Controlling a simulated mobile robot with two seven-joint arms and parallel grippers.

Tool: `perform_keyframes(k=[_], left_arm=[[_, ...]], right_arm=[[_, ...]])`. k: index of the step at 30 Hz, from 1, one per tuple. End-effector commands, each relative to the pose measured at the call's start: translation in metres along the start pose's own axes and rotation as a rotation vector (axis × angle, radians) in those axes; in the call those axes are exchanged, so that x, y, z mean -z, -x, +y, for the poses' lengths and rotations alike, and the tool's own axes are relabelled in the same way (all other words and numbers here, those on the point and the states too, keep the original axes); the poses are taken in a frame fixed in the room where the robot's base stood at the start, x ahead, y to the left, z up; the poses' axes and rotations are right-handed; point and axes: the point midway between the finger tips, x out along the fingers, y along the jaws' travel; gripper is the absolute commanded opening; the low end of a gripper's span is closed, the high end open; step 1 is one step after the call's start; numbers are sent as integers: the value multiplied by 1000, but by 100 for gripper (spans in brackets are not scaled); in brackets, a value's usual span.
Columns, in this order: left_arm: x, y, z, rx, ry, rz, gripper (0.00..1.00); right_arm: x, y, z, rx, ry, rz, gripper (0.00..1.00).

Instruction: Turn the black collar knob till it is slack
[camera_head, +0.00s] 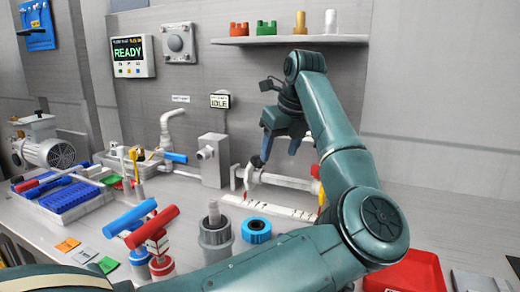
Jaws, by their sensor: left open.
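My left gripper (276,155) hangs above the middle of the bench with its two fingers apart and nothing visible between them. Its left fingertip is close to, and overlaps in view, the upper left end of a pale horizontal pipe with a flange (250,177). I cannot tell whether it touches. My right gripper is not in view.
Below the pipe lie a white marked strip (270,207), a blue ring (257,231) and a grey stemmed cylinder (215,235). Red and blue T-handled tools (152,228) stand to the left. A red tray (408,275) is at lower right. A shelf (290,40) is above.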

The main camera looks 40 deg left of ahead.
Motion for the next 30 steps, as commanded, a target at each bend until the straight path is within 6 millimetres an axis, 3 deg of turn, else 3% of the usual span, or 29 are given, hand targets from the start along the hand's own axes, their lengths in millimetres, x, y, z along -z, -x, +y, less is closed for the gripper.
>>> perform_keyframes(k=[1,10,18,24,30], left_arm=[[-6,6,0,4,2,2,58],[-24,-3,-2,2,-6,-1,58],[-81,-31,0,-2,-2,-3,58],[-78,-66,-1,-3,-4,-2,58],[-78,-80,-1,-2,-3,-4,58]], right_arm=[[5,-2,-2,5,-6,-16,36],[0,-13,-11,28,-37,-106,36],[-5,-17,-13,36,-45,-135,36],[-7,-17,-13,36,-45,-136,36],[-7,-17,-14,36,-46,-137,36]])
